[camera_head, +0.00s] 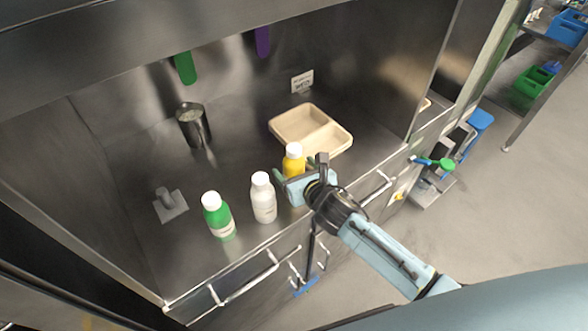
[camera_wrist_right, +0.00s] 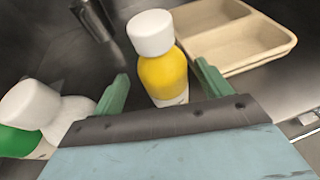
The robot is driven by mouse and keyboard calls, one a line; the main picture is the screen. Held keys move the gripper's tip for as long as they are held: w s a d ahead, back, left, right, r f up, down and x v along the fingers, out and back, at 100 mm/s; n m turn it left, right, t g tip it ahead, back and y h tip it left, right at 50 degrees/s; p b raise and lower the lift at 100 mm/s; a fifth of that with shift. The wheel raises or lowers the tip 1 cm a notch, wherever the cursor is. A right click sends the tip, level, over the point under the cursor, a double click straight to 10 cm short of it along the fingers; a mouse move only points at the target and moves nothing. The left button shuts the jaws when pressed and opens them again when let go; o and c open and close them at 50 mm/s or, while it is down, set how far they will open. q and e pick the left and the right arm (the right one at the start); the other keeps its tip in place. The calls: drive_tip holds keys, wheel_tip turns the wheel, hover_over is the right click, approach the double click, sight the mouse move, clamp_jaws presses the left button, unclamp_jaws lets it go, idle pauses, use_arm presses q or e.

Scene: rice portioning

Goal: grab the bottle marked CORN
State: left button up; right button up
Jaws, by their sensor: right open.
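A yellow bottle with a white cap (camera_head: 294,165) stands upright on the steel counter, in front of the tray. In the right wrist view the yellow bottle (camera_wrist_right: 164,76) stands between the two green fingers, with space on both sides; its label is mostly hidden. My right gripper (camera_head: 290,182) is open and close to it; it also shows in the right wrist view (camera_wrist_right: 160,85). A white bottle (camera_head: 263,200) and a green bottle (camera_head: 217,217) stand upright to the left. I cannot read the word CORN on any label. My left gripper is not in view.
A beige two-compartment tray (camera_head: 338,139) lies behind the yellow bottle. A steel cup (camera_head: 193,125) stands farther back left, and a grey piece with a flat base (camera_head: 170,206) lies left. Steel walls enclose the counter; its front edge has handles.

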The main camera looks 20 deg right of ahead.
drive_tip(key=x, duration=0.4)
drive_tip(key=shift+w+d, duration=0.2)
drive_tip(key=shift+r, duration=0.1)
drive_tip(key=c, duration=1.3)
